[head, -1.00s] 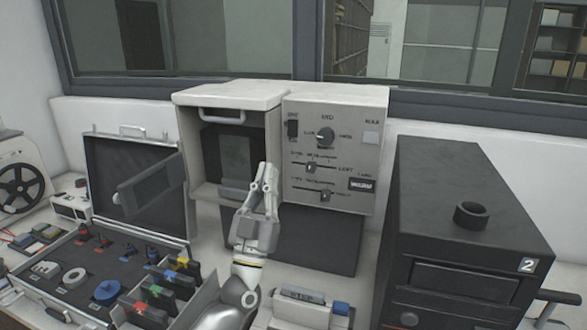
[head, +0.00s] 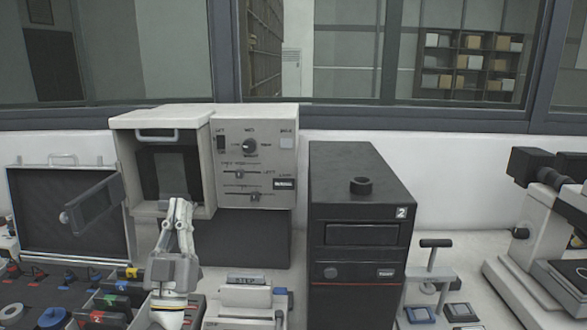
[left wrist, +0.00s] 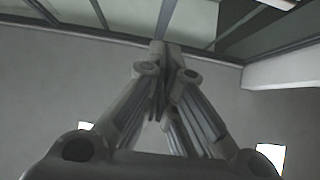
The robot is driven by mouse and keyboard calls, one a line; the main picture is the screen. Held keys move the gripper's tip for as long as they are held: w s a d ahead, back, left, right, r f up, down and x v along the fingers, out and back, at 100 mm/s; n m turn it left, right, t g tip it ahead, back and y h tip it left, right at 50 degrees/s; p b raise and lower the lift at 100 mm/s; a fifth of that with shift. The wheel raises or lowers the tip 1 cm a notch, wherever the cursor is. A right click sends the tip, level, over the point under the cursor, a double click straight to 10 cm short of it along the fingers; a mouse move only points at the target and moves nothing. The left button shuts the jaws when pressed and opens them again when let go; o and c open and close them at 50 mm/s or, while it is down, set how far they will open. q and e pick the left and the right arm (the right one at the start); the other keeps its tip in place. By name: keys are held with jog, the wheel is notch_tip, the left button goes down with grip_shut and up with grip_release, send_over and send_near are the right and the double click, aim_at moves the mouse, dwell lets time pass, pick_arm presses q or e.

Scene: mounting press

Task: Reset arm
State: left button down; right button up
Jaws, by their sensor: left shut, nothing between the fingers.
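My left gripper (head: 179,207) shows in the head view, pointing up in front of the grey mounting press (head: 256,155). Its fingers are together and hold nothing. Behind the fingertips is the dark open bay of the press, with the handle of its lid above. In the left wrist view the closed fingertips (left wrist: 165,48) point toward the plain wall and the window frame. The right gripper is not in view.
A black box marked 2 (head: 362,190) stands right of the press. A small device marked STEP (head: 246,298) sits in front. A microscope (head: 530,230) is at the far right.

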pick_arm(q)
jog(key=s+d+f+m+g+h, duration=0.25)
jog(key=d+f+g, duration=0.2)
jog(key=f, duration=0.45)
jog(key=s+d+f+m+g+h, duration=0.1)
jog(key=s+d+f+g, duration=0.3)
jog(key=f, duration=0.4)
jog(key=s+d+f+m+g+h, duration=0.25)
jog(key=f+g, duration=0.35)
jog(key=f, duration=0.3)
jog(key=s+a+f+n+g+y, duration=0.1)
jog(key=s+a+f+g+y, duration=0.15)
jog(key=s+f, duration=0.4)
jog(key=s+a+f+n+g+y, duration=0.2)
jog(key=s+a+f+g, duration=0.2)
jog(key=s, duration=0.6)
jog(key=s+a+f+n+g+y, duration=0.15)
jog(key=s+a+f+g, duration=0.3)
jog(key=s, duration=0.45)
notch_tip(320, 180, down, 26)
jog(key=s+f, duration=0.1)
jog(key=s, duration=0.1)
jog(key=s+a+f+g+y, duration=0.1)
jog(key=s+a+f, duration=0.1)
jog(key=s+f, duration=1.2)
jog(key=shift+s+f, duration=0.3)
jog(key=shift+s, duration=0.85)
